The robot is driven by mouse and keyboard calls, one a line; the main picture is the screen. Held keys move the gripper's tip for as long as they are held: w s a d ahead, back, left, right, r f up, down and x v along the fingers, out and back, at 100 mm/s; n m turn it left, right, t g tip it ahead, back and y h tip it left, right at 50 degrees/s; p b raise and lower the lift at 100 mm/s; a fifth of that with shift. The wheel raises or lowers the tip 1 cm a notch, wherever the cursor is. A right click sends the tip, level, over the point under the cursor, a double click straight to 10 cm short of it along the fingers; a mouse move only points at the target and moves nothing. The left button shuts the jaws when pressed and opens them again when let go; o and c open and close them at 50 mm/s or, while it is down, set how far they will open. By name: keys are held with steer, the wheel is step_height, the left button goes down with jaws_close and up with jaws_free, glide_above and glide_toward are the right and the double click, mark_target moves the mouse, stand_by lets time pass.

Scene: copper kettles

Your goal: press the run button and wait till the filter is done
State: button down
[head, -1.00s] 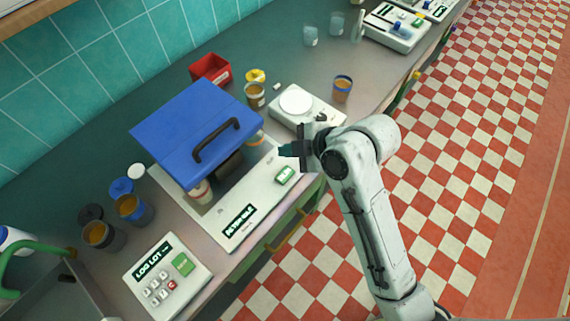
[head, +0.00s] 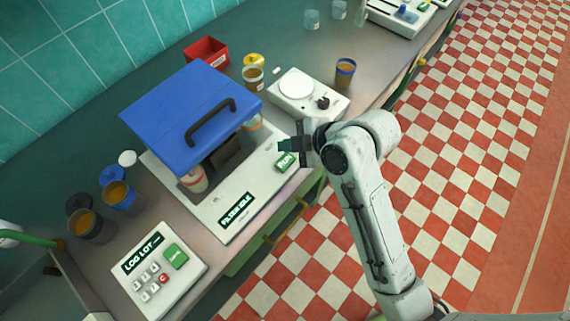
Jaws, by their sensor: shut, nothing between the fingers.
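The filter machine (head: 222,204) is a pale flat unit on the bench, with a blue lid (head: 172,112) with a black handle over its back part. Under the lid, jars (head: 195,182) show in part. The green run button (head: 284,162) is at the right end of its front panel. My gripper (head: 284,146) is shut and empty, its tip just above and behind the button in the picture. I cannot tell whether it touches the button. No sign of the filter running is readable.
A keypad box (head: 158,270) with a green button stands at front left. Jars with blue (head: 117,196) and dark lids stand left of the machine. A scale (head: 300,92), a jar (head: 345,72) and a red bin (head: 207,53) stand behind. The checkered floor at right is clear.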

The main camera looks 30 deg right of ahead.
mark_target(288, 163)
steer(key=shift+f+b, duration=0.9)
steer(key=shift+f, duration=1)
steer(key=shift+f, duration=0.1)
stand_by(0.4)
steer(key=shift+f, duration=0.3)
steer(key=shift+f+b, duration=0.4)
steer(key=shift+f, duration=0.05)
stand_by(0.9)
steer(key=shift+r, duration=0.15)
steer(key=shift+r+p, duration=0.75)
steer(key=shift+p, duration=0.2)
step_height(288, 163, up, 5)
steer(key=p, duration=0.4)
steer(key=shift+p, duration=0.35)
